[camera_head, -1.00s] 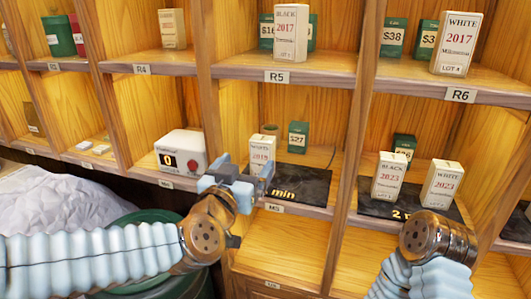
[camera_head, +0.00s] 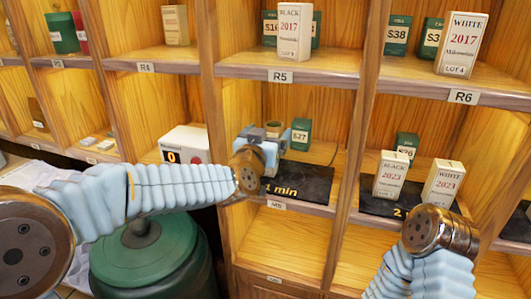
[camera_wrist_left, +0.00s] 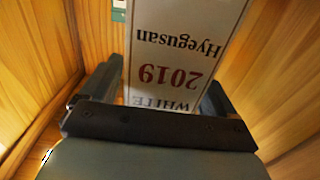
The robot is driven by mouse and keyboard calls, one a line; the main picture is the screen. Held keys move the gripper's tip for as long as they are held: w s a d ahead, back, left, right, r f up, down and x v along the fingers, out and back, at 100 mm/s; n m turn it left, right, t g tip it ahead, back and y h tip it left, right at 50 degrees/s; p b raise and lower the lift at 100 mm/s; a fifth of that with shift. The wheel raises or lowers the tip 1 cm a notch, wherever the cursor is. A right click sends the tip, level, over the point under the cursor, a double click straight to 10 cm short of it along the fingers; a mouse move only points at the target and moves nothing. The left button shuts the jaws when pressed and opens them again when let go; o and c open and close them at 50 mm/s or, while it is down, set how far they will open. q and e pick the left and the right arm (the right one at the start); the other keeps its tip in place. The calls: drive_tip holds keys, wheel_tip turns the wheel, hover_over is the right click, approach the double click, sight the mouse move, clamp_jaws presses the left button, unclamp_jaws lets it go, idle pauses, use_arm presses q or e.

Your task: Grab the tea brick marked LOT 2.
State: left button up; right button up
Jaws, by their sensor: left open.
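A tall white tea box printed WHITE, 2019, Hyegusan (camera_wrist_left: 185,55) stands between the two fingers of my left gripper (camera_wrist_left: 165,95) in the left wrist view, upside down in that picture. My left gripper (camera_head: 262,138) is open around it in the middle shelf bay, where it hides most of the box in the head view. The lot mark on this box is out of sight. Other boxes are a black 2017 (camera_head: 295,32), a white 2017 marked LOT 4 (camera_head: 462,43), a black 2023 (camera_head: 390,175) and a white 2023 (camera_head: 443,183). I cannot read LOT 2 anywhere. My right wrist shows; its fingers do not.
A dark mat marked 1 min (camera_head: 312,180) lies in the middle bay, with a green $27 box (camera_head: 301,133) behind. A white timer (camera_head: 183,145) stands in the bay to the left. Wooden dividers (camera_head: 350,150) bound the bay. A green lidded bin (camera_head: 145,250) stands below.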

use_arm(q)
drive_tip(key=c, duration=1.1)
drive_tip(key=shift+r, duration=0.1)
drive_tip(key=shift+c, duration=0.2)
